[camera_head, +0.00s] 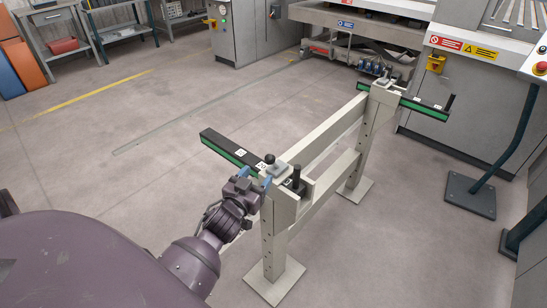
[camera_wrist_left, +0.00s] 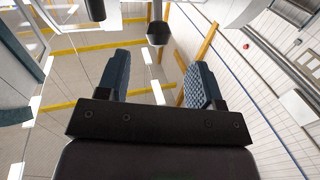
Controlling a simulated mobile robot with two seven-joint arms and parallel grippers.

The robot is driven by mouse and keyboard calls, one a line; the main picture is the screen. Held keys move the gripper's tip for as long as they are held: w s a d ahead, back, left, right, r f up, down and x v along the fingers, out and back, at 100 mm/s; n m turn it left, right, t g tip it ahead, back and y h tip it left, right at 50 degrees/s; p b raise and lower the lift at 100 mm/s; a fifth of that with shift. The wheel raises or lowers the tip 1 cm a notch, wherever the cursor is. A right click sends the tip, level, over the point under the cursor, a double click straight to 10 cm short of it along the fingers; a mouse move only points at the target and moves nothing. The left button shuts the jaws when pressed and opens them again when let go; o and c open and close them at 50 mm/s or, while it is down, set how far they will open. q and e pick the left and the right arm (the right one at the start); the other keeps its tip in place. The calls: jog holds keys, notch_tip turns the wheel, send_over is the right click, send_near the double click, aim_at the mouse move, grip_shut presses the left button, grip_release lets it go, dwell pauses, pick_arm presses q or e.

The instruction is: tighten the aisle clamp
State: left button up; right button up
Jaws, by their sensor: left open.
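A pale grey stand (camera_head: 276,215) carries a clamp (camera_head: 284,169) at its near post, with a black ball-topped handle (camera_head: 270,159) and a second black knob (camera_head: 295,174). A second clamp (camera_head: 386,83) sits on the far post. No marking shows which is the aisle clamp. My left gripper (camera_head: 255,177) is open, its blue fingertips just left of and close to the near clamp. In the left wrist view the open fingers (camera_wrist_left: 158,70) stand apart with a dark rounded knob (camera_wrist_left: 159,34) ahead, between them in the picture. Contact is not visible. My right gripper is out of view.
A black bar with a green strip (camera_head: 228,147) sticks out left from the near post; another (camera_head: 424,109) extends right from the far post. Machine cabinets (camera_head: 467,95) stand at the right. A workbench (camera_head: 60,40) is at the back left.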

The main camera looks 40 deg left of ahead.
aim_at(273, 156)
pick_arm(q)
jog(key=w, duration=0.3)
jog(key=w+a, duration=0.1)
jog(key=w, duration=0.2)
jog(key=w+b, duration=0.1)
jog(key=w, duration=0.3)
jog(key=shift+a, duration=0.35)
jog(key=shift+s, duration=0.1)
grip_shut()
